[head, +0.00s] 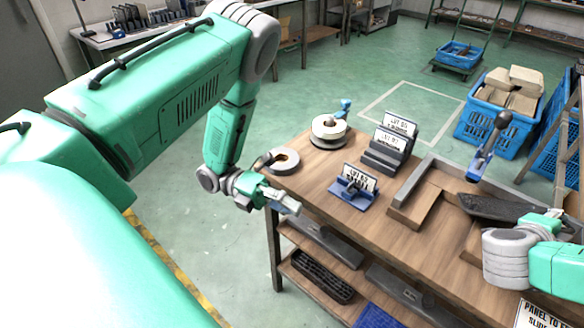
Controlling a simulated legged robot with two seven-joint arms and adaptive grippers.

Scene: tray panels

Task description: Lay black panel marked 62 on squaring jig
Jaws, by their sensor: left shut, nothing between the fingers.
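My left gripper (292,206) is shut and empty at the near left edge of the wooden bench. A white card (359,178), its print seeming to read lot 62, stands in a blue holder (352,195) right of it, apart from the gripper. A dark flat piece (490,207) lies at the right beside my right wrist; I can read no mark on it, so I cannot tell if it is the black panel. A grey and wooden L-shaped fence (402,200), apparently the squaring jig, is on the bench. My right gripper (548,222) is partly in view; its fingers are unclear.
Two more lot cards stand in grey holders (384,160) behind the blue one. Tape rolls (329,128) sit at the bench's far left corner. A blue-handled lever clamp (485,155) rises by the jig. Bare wood (365,232) lies in front. Blue crates (480,125) stand beyond.

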